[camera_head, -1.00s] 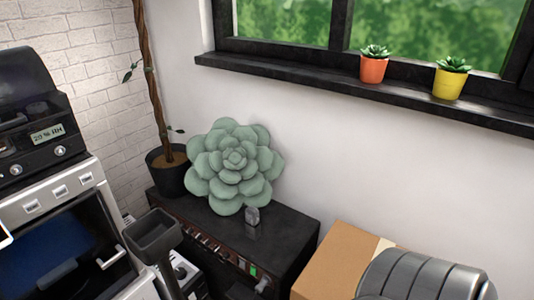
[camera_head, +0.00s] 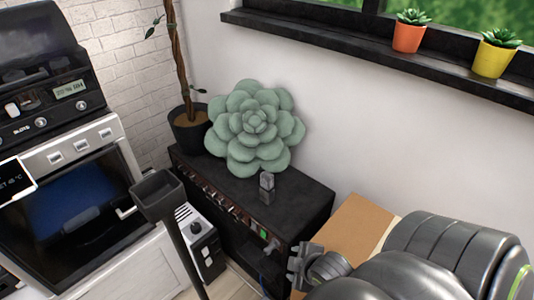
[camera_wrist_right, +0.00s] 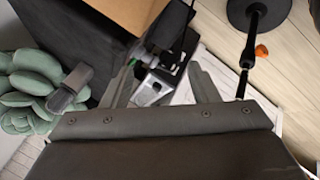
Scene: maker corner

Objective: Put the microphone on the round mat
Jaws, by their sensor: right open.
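The microphone (camera_head: 267,188) is a small grey upright block with a darker base, standing on top of the black cabinet (camera_head: 310,205), in front of the big green succulent. In the right wrist view the microphone (camera_wrist_right: 70,88) shows left of the fingers. My right gripper (camera_head: 300,266) is in front of the cabinet's right end, lower than the microphone and apart from it. In the right wrist view my right gripper (camera_wrist_right: 163,82) has its fingers spread, with nothing held between them. I see no round mat in these views. My left gripper is not in view.
The large succulent (camera_head: 253,127) stands behind the microphone. A cardboard box (camera_head: 355,222) is right of the cabinet. A dark post with a tray-like top (camera_head: 158,192) stands in front. An oven-like machine (camera_head: 70,190) is at the left. The cabinet top right of the microphone is clear.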

